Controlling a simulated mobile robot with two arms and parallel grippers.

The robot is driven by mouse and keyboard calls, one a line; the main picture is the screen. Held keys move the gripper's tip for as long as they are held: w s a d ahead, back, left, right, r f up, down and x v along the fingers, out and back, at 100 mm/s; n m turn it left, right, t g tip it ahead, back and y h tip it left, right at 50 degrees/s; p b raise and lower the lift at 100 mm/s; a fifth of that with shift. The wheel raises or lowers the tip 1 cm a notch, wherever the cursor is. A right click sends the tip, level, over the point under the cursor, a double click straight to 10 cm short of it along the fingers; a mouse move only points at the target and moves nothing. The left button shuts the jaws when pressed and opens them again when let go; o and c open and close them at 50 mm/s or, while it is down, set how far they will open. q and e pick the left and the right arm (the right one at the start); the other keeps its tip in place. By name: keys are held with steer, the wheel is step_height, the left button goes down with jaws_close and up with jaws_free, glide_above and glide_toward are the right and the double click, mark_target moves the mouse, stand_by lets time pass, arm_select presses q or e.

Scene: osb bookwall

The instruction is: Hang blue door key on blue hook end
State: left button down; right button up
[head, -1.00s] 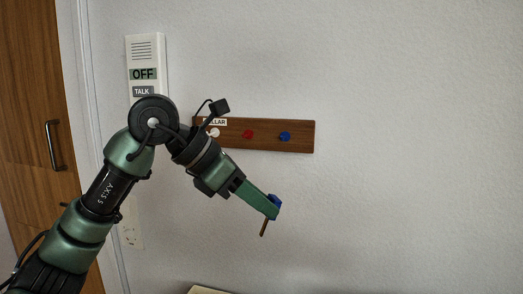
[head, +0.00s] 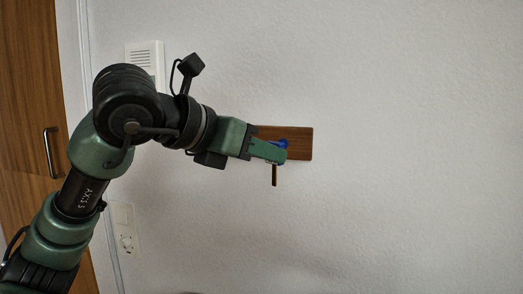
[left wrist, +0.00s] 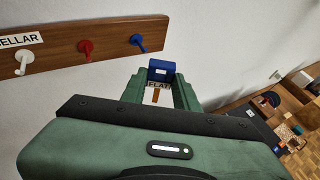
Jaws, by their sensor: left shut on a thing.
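My left gripper (head: 270,151) is shut on the blue door key (left wrist: 161,70). In the left wrist view the key's blue head shows between the fingertips, with a white tag reading FLAT and a short brown shaft. In the head view the shaft (head: 274,176) hangs down below the fingers. The blue hook (left wrist: 137,42) is at the right end of the row on the wooden board (head: 300,145). In the wrist view the key is apart from it in the picture, to its lower right. In the head view key and hook cannot be told apart. My right gripper is out of view.
The board also bears a red hook (left wrist: 86,47) and a white hook (left wrist: 24,58) under a CELLAR label (left wrist: 18,40). A white intercom (head: 145,60) is on the wall at left, beside a wooden door (head: 30,110). The wall right of the board is bare.

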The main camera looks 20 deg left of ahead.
arm_select(q)
steer(key=w, duration=0.2)
steer(key=w+p, duration=0.1)
steer(key=w, duration=0.1)
steer(key=w+f, duration=0.1)
steer(key=w, duration=0.1)
stand_by(0.6)
steer(key=shift+f, duration=0.2)
stand_by(0.4)
steer(key=c, duration=1.3)
jaws_free()
steer(key=o, duration=0.3)
steer(key=shift+w+f, duration=0.1)
steer(key=shift+w, duration=0.2)
steer(key=shift+o, duration=0.2)
steer(key=shift+a, duration=0.1)
steer(key=shift+r, duration=0.25)
